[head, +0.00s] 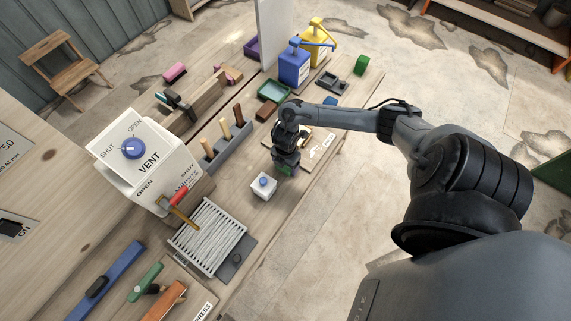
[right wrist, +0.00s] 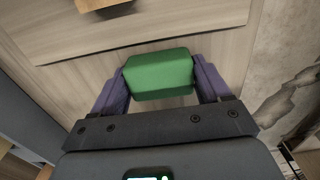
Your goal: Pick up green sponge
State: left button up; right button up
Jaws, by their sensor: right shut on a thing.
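The green sponge (right wrist: 160,75) is a rounded green block between the fingers of my right gripper (right wrist: 162,82) in the right wrist view. The fingers press on its two ends, and bare wood shows below it. In the head view my right gripper (head: 285,163) points down over the workbench, and only a small green part of the sponge (head: 285,170) shows under it. I cannot tell exactly how high it is above the bench. My left gripper is not in view.
A white box with a blue button (head: 264,186) stands just in front of my right gripper. A grey rack with upright handles (head: 224,146) is to its left.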

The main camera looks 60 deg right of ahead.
jog(key=shift+r, duration=0.1)
jog(key=shift+r, duration=0.5)
jog(key=r, duration=0.3)
jog(key=shift+s+r+p, duration=0.15)
jog(key=shift+s+p, duration=0.05)
jog(key=shift+p, duration=0.15)
jog(key=s+d+r+p, duration=0.1)
jog(key=s+d+r, duration=0.1)
jog(key=s+r, duration=0.4)
jog(key=s, duration=0.5)
jog(key=shift+r+p, duration=0.25)
jog(key=shift+p, duration=0.05)
